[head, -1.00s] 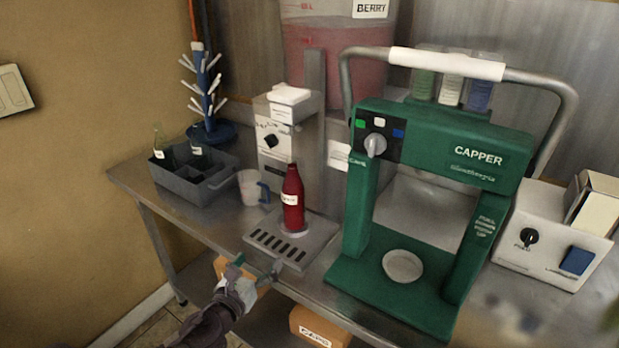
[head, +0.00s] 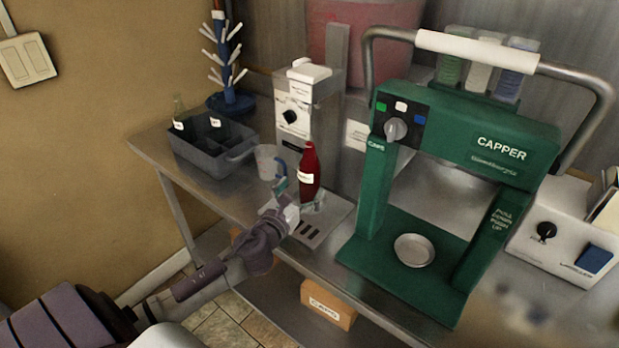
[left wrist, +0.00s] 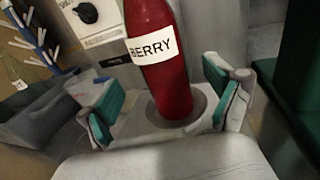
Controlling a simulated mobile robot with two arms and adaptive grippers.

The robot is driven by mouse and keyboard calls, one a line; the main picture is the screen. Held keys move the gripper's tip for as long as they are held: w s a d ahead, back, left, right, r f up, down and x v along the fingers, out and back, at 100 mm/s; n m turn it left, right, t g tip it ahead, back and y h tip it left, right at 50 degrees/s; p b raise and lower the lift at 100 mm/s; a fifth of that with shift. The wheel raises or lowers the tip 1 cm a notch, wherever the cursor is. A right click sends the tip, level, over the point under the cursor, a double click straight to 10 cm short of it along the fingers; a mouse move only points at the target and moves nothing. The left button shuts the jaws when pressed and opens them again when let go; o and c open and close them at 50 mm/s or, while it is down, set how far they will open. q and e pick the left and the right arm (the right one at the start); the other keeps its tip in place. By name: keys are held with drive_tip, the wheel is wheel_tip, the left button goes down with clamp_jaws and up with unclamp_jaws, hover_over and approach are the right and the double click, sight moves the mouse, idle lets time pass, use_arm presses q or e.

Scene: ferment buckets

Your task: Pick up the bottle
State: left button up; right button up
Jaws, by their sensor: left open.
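A red bottle (head: 309,172) with a white label stands upright on the metal drip tray (head: 336,216) of the filling machine. In the left wrist view the bottle (left wrist: 162,85) is close and its label reads BERRY. My left gripper (head: 296,194) is open at the front of the bottle, low on its body. In the left wrist view its teal-padded fingers (left wrist: 160,112) stand on either side of the bottle's lower part, with gaps to both sides. The bottle's base partly hides behind the gripper in the head view. My right gripper is not in view.
The filling machine (head: 297,115) stands behind the bottle. A clear mug (head: 266,163) and a grey bottle crate (head: 200,155) are to the left. The green capper (head: 375,200) stands close on the right. A box (head: 327,305) sits on the lower shelf.

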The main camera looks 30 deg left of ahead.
sight(310, 178)
use_arm(q)
drive_tip(key=w, duration=0.4)
drive_tip(key=shift+w+a+r+p, duration=0.1)
drive_tip(key=shift+w+r+p, duration=0.1)
drive_tip(key=shift+p, duration=0.1)
drive_tip(key=shift+s, duration=0.1)
clamp_jaws()
drive_tip(key=shift+r, duration=0.1)
